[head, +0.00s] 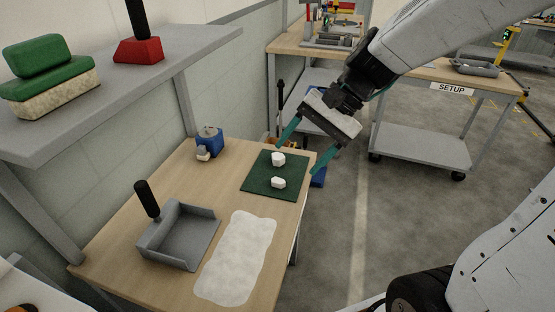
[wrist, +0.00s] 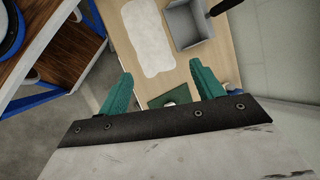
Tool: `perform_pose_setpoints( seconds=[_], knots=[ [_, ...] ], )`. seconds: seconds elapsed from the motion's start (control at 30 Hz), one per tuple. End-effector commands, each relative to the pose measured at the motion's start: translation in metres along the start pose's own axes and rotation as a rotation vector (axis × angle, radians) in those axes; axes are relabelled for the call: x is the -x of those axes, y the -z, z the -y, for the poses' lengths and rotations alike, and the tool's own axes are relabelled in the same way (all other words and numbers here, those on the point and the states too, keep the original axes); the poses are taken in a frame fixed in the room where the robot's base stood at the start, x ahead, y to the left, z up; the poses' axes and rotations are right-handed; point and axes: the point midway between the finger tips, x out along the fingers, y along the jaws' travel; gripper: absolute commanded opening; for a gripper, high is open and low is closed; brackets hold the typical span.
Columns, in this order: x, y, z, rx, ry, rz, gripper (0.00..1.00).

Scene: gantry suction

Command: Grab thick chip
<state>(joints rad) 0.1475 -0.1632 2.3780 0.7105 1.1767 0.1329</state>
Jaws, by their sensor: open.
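Two white chips rest on a dark green mat (head: 258,183) at the far right corner of the table. The far chip (head: 278,159) looks taller and thicker than the near chip (head: 278,183). My gripper (head: 295,159) is open and empty, with teal fingers reaching down near the mat's far right side. Its height above the mat is hard to judge. In the wrist view, one whitish chip (wrist: 170,104) shows on the mat between the fingers, partly hidden by my gripper's body.
A grey dustpan (head: 180,237) with a black handle and a white powdery patch (head: 238,257) occupy the near part of the wooden table (head: 130,222). A blue object (head: 209,141) stands at the back left edge. A grey shelf (head: 150,52) overhangs at left.

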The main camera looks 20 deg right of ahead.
Motion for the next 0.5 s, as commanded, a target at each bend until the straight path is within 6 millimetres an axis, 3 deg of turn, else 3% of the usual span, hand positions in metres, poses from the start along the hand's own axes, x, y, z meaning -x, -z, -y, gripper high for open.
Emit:
perform_pose_setpoints(
  seconds=[0.23, 0.37, 0.5],
  knots=[
    [-0.032, 0.094, 0.034, -0.408, 0.270, 0.116, 0.66],
    [-0.050, 0.152, 0.039, -0.631, 0.408, 0.159, 0.66],
    [-0.070, 0.217, 0.030, -0.873, 0.551, 0.190, 0.66]
  ],
)
